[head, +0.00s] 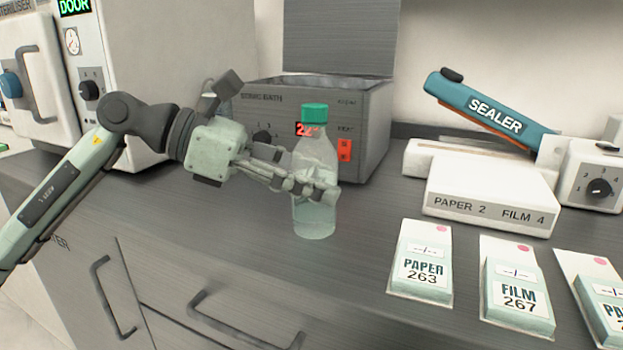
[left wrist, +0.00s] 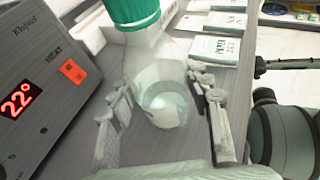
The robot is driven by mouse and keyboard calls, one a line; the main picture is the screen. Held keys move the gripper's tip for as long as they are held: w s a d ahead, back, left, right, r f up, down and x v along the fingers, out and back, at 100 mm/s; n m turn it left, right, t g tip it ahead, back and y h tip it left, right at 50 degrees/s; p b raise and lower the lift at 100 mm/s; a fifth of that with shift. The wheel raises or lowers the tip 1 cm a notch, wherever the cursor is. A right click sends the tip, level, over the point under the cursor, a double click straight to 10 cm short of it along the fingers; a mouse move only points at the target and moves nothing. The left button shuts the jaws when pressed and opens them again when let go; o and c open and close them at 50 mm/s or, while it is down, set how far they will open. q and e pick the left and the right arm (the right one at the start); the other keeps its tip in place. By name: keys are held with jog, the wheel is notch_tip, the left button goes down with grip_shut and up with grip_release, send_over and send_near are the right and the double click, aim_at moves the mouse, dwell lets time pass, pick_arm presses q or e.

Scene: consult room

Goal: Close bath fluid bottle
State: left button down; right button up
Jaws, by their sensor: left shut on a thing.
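A clear bottle (head: 315,218) with a green cap (head: 314,112) is upright over the grey counter, in front of the sonic bath (head: 372,115). The cap sits on the bottle's neck; how tight it is cannot be told. My left gripper (head: 318,190) comes from the left and is shut on the bottle's body, below the cap. The left wrist view shows the bottle (left wrist: 165,100) between the two fingers, with the green cap (left wrist: 134,12) at the top edge. Whether the bottle's base touches the counter is unclear. My right gripper is not in view.
The sonic bath's lid (head: 338,38) stands raised. A steriliser (head: 190,60) stands at left. A sealer (head: 490,105) is at right, with paper and film packs (head: 420,265) in front of it. Counter between bottle and packs is bare. Drawers (head: 220,310) lie below the front edge.

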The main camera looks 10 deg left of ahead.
pick_arm(q)
jog(key=shift+f, duration=0.15)
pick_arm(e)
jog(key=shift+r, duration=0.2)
pick_arm(q)
jog(key=c, duration=0.7)
grip_release()
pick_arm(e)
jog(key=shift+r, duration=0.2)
